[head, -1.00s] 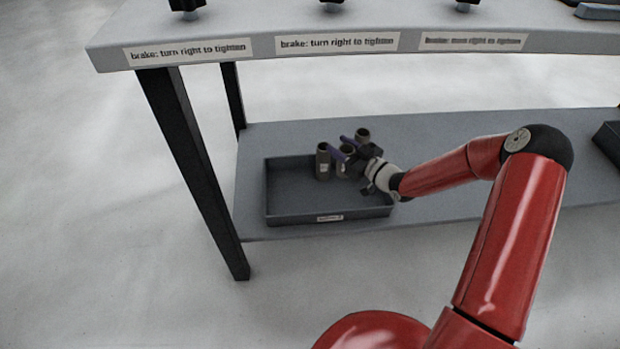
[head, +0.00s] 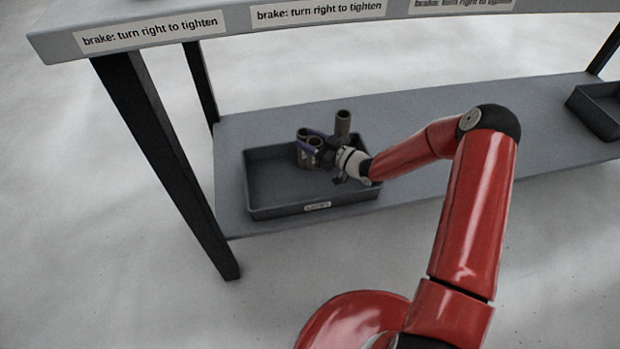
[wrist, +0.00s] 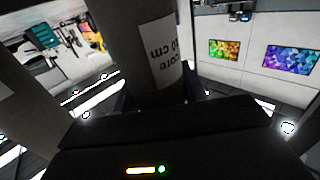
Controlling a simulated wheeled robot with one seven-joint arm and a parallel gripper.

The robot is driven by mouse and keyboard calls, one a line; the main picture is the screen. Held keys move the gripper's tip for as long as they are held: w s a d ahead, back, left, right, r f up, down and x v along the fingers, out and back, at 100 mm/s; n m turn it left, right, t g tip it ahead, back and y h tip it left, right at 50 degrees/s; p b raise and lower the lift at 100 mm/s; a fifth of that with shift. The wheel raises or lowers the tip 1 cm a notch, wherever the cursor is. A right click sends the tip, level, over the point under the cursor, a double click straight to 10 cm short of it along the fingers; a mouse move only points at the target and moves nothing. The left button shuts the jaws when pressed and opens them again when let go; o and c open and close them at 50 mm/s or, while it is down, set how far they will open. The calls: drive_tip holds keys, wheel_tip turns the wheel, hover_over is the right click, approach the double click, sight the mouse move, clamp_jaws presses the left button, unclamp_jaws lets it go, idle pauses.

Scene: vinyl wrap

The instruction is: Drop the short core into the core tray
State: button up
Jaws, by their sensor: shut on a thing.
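A dark grey-brown core (head: 313,155) is between my gripper's fingers, roughly upright, over the right half of the core tray. My gripper (head: 315,143) is shut on it. In the wrist view the held core (wrist: 145,45) bears a white label, partly readable as "core" and "0 cm". The core tray (head: 275,212) is a shallow dark grey box with a white front label too small to read. Whether the held core touches the tray floor is hidden by the tray wall and gripper.
A second core (head: 302,134) stands close behind the held one, and a taller core (head: 342,122) stands behind my gripper. The tray's left half is empty. It sits on a lower shelf (head: 450,105) under a bench top (head: 230,15). Another dark tray (head: 598,112) is at far right.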

drive_tip(key=o, duration=1)
drive_tip(key=shift+o, duration=0.2)
drive_tip(key=shift+d, duration=0.1)
drive_tip(key=v, duration=0.7)
drive_tip(key=shift+s+d, duration=0.25)
drive_tip(key=shift+d, duration=0.05)
drive_tip(key=shift+w+r, duration=0.1)
